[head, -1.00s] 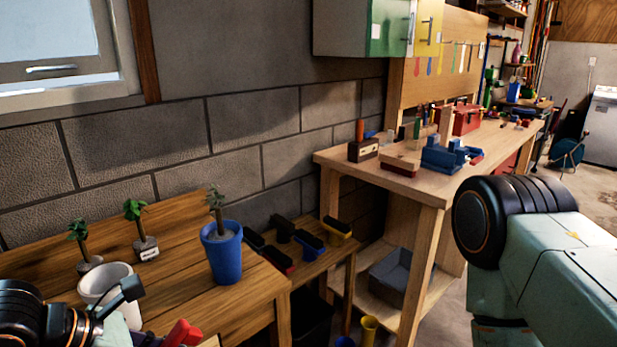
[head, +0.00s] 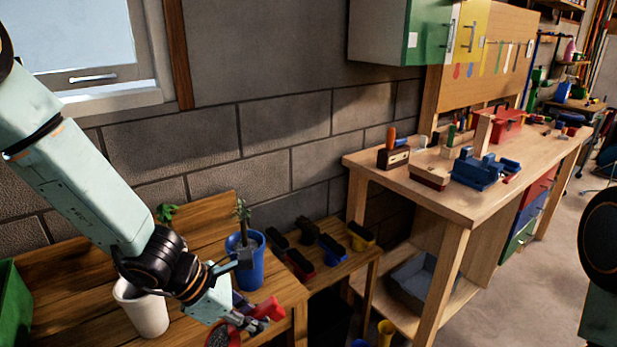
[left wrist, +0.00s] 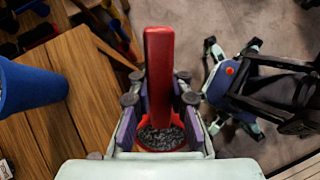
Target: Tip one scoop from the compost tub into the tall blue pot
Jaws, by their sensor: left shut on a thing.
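The tall blue pot (head: 249,272) stands near the right end of the wooden bench, with a small plant showing at its mouth. My left gripper (head: 243,311) is in front of it, partly covering its left side. It is shut on the red scoop (head: 268,308). In the left wrist view, the scoop's red handle (left wrist: 158,65) stands between the fingers, and dark grainy compost (left wrist: 160,138) lies in its bowl. The blue pot (left wrist: 30,88) shows at the left there, apart from the scoop. I cannot identify the compost tub for sure.
A white pot (head: 142,312) stands left of the blue pot, partly behind my left arm. A green container (head: 12,305) is at the left edge. A low shelf with several dark-topped blocks (head: 303,264) adjoins the bench. A workbench (head: 440,205) stands to the right.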

